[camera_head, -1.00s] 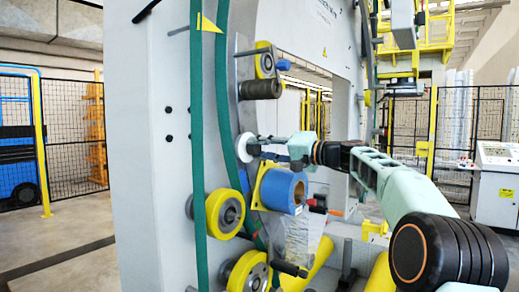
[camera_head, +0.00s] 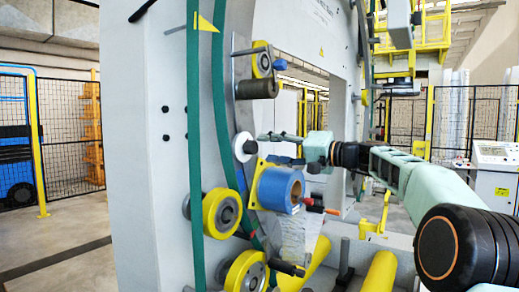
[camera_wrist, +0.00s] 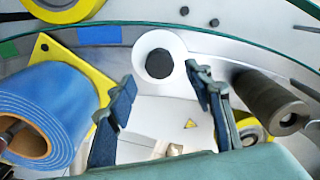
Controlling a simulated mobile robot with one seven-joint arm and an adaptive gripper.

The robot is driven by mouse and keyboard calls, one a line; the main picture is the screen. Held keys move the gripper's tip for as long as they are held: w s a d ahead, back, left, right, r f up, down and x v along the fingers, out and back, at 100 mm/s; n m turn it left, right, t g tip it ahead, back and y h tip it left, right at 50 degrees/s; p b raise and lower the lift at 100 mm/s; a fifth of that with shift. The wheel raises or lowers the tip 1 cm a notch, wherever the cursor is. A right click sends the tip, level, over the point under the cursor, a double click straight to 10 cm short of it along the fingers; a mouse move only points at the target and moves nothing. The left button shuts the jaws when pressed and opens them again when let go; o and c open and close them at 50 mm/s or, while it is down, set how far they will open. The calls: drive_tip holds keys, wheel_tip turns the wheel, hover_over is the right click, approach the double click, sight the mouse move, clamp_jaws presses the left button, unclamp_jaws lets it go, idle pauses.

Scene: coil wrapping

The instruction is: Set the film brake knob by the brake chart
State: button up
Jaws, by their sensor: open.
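A white disc with a black round knob at its centre (camera_head: 250,147) sits on the grey ring of the machine. In the wrist view, this black knob (camera_wrist: 159,63) lies beyond and between my fingertips. My gripper (camera_head: 266,148) is open, with its fingers pointing at the disc from the right and a visible gap between them and the knob. In the wrist view, my gripper (camera_wrist: 160,80) has its two dark fingers spread with nothing between them. I cannot read a mark on the knob, and I cannot make out a brake chart.
A blue film roll (camera_head: 280,190) on a yellow plate sits just below the knob. A dark roller (camera_head: 257,88) is above it. Yellow wheels (camera_head: 222,213) and a green belt (camera_head: 194,120) run nearby. The floor at left (camera_head: 70,235) is clear.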

drive_tip(key=v, duration=0.7)
